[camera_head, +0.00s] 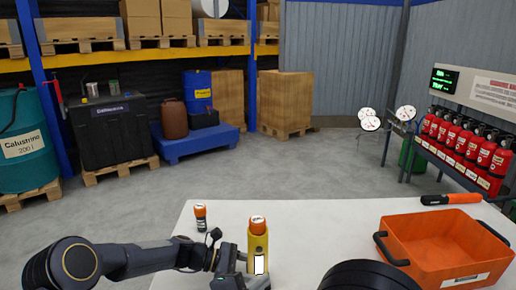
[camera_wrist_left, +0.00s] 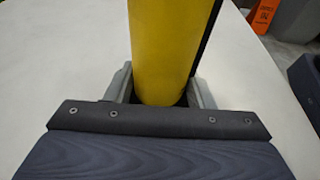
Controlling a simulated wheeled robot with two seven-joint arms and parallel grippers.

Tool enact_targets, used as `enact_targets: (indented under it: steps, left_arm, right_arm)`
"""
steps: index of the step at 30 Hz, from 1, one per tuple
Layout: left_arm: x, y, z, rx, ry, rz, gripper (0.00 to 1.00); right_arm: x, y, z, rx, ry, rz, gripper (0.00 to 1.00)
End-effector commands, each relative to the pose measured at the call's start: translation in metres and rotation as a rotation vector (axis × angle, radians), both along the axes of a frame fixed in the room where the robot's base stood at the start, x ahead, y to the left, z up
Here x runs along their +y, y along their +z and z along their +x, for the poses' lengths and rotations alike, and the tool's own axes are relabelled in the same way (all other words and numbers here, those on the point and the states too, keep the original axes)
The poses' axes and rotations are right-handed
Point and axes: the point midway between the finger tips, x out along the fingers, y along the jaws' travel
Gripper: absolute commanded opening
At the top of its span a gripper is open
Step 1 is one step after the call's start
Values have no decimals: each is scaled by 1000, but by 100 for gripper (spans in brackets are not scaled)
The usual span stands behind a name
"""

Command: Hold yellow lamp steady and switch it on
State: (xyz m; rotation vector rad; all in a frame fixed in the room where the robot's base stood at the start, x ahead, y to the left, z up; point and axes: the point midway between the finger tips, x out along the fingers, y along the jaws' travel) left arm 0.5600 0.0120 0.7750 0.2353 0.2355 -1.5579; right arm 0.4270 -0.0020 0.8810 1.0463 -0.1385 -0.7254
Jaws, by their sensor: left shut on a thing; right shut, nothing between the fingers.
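The yellow lamp (camera_head: 258,243) stands upright near the table's front, with an orange top and a white panel low on its front. Its yellow body fills the middle of the left wrist view (camera_wrist_left: 160,45). My left gripper (camera_head: 239,259) comes in from the left and is shut on the lamp; its grey fingers flank the body in the left wrist view (camera_wrist_left: 160,92).
The white table (camera_head: 325,222) is bare between lamp and orange crate (camera_head: 440,248). A small orange-capped bottle (camera_head: 200,218) stands left behind the lamp. An orange-and-black tool (camera_head: 452,200) lies behind the crate. Red extinguishers (camera_head: 468,140) line the rack at right.

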Motion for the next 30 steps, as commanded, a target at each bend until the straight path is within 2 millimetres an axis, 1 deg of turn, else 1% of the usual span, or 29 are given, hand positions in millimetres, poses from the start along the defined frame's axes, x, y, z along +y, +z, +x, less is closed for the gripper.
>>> enact_targets:
  steps: [4,5,10,17,20,23,26,30]
  left_arm:
    - [0,0,0,0,-1,0,28]
    - [0,0,0,0,-1,0,51]
    - [0,0,0,0,-1,0,73]
    - [0,0,0,0,0,0,74]
    - [3,1,0,0,1,0,74]
    - [13,4,1,-2,4,1,74]
    - [31,10,1,-1,5,1,74]
    - [61,18,1,-1,5,2,74]
  right_arm:
    - [0,0,0,0,0,0,0]
    - [0,0,0,0,0,0,0]
    - [0,0,0,0,0,0,0]
    - [0,0,0,0,0,0,0]
    - [0,0,0,0,0,0,0]
    - [0,0,0,0,0,0,0]
    - [0,0,0,0,0,0,0]
    - [0,0,0,0,0,0,0]
